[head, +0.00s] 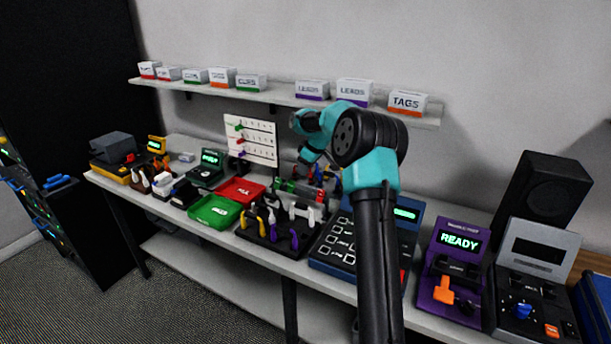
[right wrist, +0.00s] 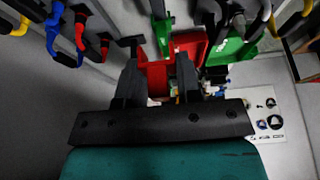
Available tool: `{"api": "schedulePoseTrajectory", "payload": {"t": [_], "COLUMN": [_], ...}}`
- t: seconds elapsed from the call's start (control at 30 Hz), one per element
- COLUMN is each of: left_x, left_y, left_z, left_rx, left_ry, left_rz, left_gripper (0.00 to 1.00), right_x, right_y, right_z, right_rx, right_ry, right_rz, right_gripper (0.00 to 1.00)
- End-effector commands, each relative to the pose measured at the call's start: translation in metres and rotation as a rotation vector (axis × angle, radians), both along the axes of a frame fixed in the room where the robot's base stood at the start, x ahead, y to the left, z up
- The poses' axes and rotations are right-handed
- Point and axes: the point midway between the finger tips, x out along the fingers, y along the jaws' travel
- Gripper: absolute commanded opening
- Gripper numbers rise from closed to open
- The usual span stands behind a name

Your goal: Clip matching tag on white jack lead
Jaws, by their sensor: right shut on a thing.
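My right arm reaches over the bench in the head view, and its gripper (head: 304,180) is partly hidden by my own wrist, near the red and green trays. A pale lead end (head: 311,214), possibly the white jack lead, stands in the black rack (head: 262,241) among yellow and purple ones. A white board (head: 251,138) with coloured pieces stands at the back. I cannot make out a tag on the lead. My left gripper is not in view.
A green tray (head: 212,211) and a red tray (head: 240,191) lie left of the rack. A blue keypad device (head: 338,248) and a purple device reading READY (head: 447,265) stand to its right. A shelf with labelled boxes, including TAGS (head: 407,103), runs above.

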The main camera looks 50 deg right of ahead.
Motion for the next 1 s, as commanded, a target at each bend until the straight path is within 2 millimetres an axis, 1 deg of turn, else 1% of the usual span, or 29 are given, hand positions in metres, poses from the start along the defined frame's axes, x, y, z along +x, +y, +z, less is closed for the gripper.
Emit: {"api": "schedulePoseTrajectory", "payload": {"t": [0.57, 1.0], "left_x": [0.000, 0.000], "left_y": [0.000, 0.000], "left_z": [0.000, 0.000], "left_rx": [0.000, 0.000], "left_ry": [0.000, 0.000], "left_rz": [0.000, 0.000], "left_gripper": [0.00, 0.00], "right_x": [0.000, 0.000], "right_y": [0.000, 0.000], "right_z": [0.002, 0.021], "right_rx": [0.001, 0.000], "right_ry": [0.000, -0.001], "right_rz": [0.000, 0.001], "right_gripper": [0.10, 0.10]}}
